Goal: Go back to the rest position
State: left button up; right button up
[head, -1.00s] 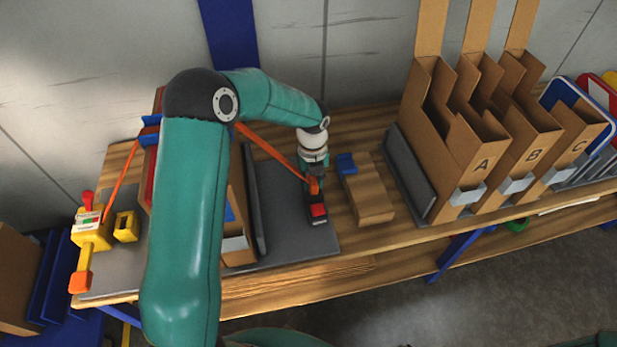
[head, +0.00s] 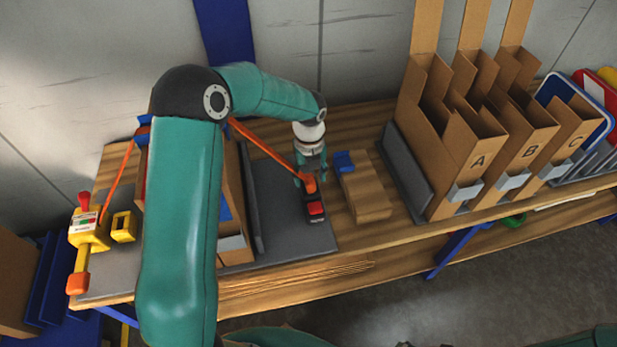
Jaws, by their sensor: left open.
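My left arm comes in from the lower left, bends at its elbow and reaches down over the bench. My left gripper (head: 309,176) is open and points down above the grey mat (head: 290,232). Just in front of its fingertips is a small red and black tool (head: 314,206) on the mat, with an orange strap (head: 262,143) running up and left from it. I cannot tell whether the fingers touch the tool. My right gripper is not in view.
A wooden block with a blue part (head: 362,190) lies right of the mat. Cardboard bins marked A, B and C (head: 478,160) stand further right, beside rounded signs (head: 575,105). A yellow device (head: 88,232) is at the bench's left end. The floor at lower right is clear.

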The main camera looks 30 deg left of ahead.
pick_arm(q)
notch_tip(320, 180, up, 10)
jog(key=s+d+f+n+g+p, duration=0.1)
jog(key=s+d+f+p, duration=0.1)
jog(key=s+d+f, duration=0.1)
jog(key=s+d+f+n+g+h+p, duration=0.1)
jog(key=s+d+f+g+p, duration=0.1)
jog(key=s, duration=0.4)
jog(key=s+d+f+n+g+h+p, duration=0.1)
jog(key=s+d+f+p, duration=0.3)
jog(key=s+d+f, duration=0.1)
jog(key=shift+s+d+f, duration=0.2)
jog(key=shift+d+f, duration=0.3)
jog(key=shift+f, duration=0.2)
jog(key=s+d+f+n+t+h, duration=0.1)
jog(key=s+d+f+n+t, duration=0.1)
jog(key=n, duration=1.1)
jog(key=s+d+f+n+t+p, duration=0.1)
jog(key=s+d+n, duration=0.4)
jog(key=n, duration=0.7)
notch_tip(320, 180, down, 2)
jog(key=shift+f+n+t+h+p, duration=0.1)
jog(key=shift+n+t+h+p, duration=0.25)
jog(key=shift+t, duration=0.35)
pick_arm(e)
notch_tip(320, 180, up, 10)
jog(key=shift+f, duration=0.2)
